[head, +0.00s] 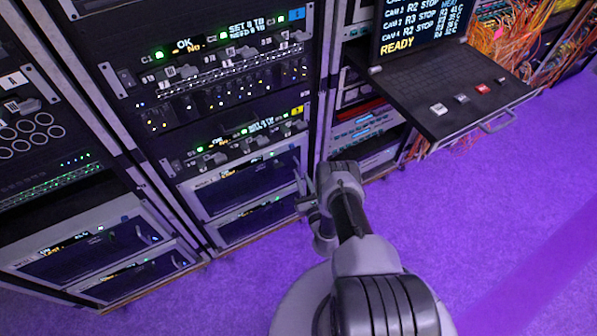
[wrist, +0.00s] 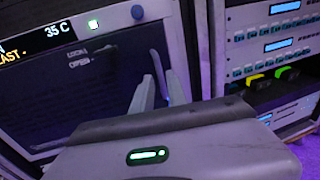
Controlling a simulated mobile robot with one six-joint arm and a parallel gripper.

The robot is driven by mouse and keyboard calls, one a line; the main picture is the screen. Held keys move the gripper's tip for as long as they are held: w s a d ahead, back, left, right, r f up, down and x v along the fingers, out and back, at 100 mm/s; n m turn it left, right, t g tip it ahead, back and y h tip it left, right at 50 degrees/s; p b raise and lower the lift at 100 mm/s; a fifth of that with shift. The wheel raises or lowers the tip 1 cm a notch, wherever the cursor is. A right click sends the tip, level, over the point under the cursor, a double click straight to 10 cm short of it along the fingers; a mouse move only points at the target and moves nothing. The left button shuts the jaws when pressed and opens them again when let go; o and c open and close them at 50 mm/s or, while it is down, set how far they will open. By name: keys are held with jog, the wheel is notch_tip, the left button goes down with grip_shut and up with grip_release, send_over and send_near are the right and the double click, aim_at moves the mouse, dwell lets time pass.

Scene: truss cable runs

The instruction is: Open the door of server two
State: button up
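Two framed server doors with dark windows sit low in the middle rack, an upper one (head: 245,188) and a lower one (head: 257,221). I cannot read which is server two. My gripper (head: 306,196) is at the right edge of these doors. In the wrist view, a dark-windowed door (wrist: 75,95) fills the left side and looks closed. Its upright handle (wrist: 157,70) stands near the right edge. The two pale fingers of my gripper (wrist: 160,88) are apart, with the handle's lower part between them. I cannot tell whether they press on it.
A pulled-out console tray (head: 455,95) juts out at right, near orange cables (head: 505,40). The purple floor (head: 500,210) is clear at right.

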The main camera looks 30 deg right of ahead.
aim_at(298, 169)
jog(key=w, duration=0.1)
jog(key=w+b, duration=0.1)
jog(key=w, duration=0.3)
jog(key=shift+w+d+b, duration=0.15)
jog(key=shift+d+b, duration=0.15)
jog(key=shift+d, duration=0.1)
jog(key=shift+c, duration=0.2)
grip_shut()
dwell(0.8)
